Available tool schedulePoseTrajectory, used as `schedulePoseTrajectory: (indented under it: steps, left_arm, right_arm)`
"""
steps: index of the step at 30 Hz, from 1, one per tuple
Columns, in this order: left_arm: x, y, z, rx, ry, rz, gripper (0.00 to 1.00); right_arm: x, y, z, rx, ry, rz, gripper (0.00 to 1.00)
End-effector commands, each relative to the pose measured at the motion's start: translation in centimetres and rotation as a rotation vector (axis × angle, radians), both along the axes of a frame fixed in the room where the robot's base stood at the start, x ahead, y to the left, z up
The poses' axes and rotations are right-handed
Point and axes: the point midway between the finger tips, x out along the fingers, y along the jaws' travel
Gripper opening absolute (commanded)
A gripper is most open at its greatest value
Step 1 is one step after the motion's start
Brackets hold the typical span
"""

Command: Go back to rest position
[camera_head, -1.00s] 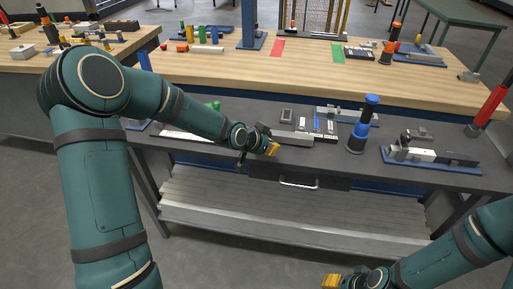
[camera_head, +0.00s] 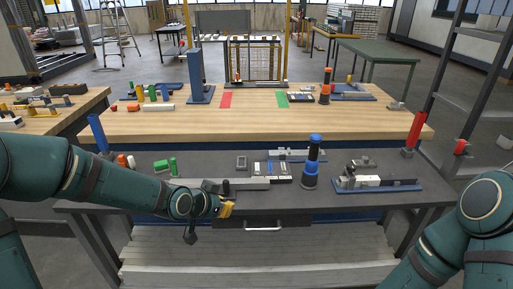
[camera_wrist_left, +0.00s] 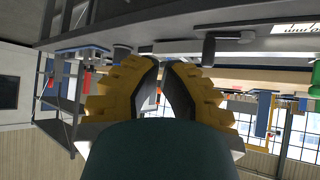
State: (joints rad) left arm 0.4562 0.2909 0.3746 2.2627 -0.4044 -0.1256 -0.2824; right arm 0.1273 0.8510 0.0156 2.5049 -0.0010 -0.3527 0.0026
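My left arm, dark green, reaches in from the left in the head view. Its yellow-fingered left gripper (camera_head: 226,209) is by the front edge of the grey workbench (camera_head: 350,199), near a grey bar (camera_head: 246,184). In the left wrist view, the two yellow fingers of my left gripper (camera_wrist_left: 160,66) bend toward each other. Only a narrow gap shows at the tips, with nothing seen held there, and how far they are open is unclear. My right arm (camera_head: 440,235) is at the lower right of the head view; its gripper is out of the frame.
On the grey bench are a blue-and-black post (camera_head: 311,165), a blue-based fixture (camera_head: 376,184) and a green block (camera_head: 161,166). Behind is a wooden table (camera_head: 365,122) with red and green mats. A drawer handle (camera_head: 263,228) is below the bench front. A shelf frame stands at the right.

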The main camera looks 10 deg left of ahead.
Motion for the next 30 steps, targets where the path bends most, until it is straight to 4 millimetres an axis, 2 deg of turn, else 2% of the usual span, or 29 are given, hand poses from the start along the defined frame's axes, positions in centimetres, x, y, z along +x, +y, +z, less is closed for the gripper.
schedulePoseTrajectory:
  steps: [2, 4, 8, 12, 16, 18, 21, 24, 30]
  left_arm:
    - [-0.4, -0.5, -1.1, -0.020, 0.026, 0.006, 0.00]
    - [-1.1, -1.5, -3.1, -0.058, 0.078, 0.019, 0.00]
    - [-4.2, -4.3, -9.2, -0.162, 0.248, 0.081, 0.00]
    - [-9.5, -7.2, -16.1, -0.237, 0.469, 0.185, 0.00]
    - [-14.5, -8.6, -20.8, -0.248, 0.638, 0.285, 0.00]
    - [-16.6, -8.9, -22.4, -0.242, 0.701, 0.329, 0.00]
    - [-18.6, -9.0, -23.8, -0.229, 0.756, 0.373, 0.00]
    - [-19.5, -8.9, -24.3, -0.223, 0.777, 0.394, 0.00]
    - [-19.5, -8.9, -24.3, -0.224, 0.779, 0.396, 0.00]
  right_arm:
    - [0.0, 0.0, 0.0, 0.000, 0.000, 0.000, 0.47]
    - [0.0, 0.0, 0.0, 0.000, 0.001, 0.000, 0.47]
    - [0.0, 0.0, 0.0, 0.000, 0.001, 0.000, 0.47]
    - [0.0, 0.0, 0.0, 0.000, 0.000, 0.000, 0.47]
    - [0.0, 0.0, 0.0, 0.000, 0.000, 0.000, 0.47]
    - [0.0, 0.0, 0.0, 0.000, 0.000, 0.000, 0.47]
    - [0.0, 0.0, 0.0, 0.000, 0.000, 0.000, 0.47]
    - [0.0, 0.0, 0.0, 0.000, 0.000, 0.000, 0.47]
    - [0.0, 0.0, 0.0, 0.000, 0.000, 0.000, 0.47]
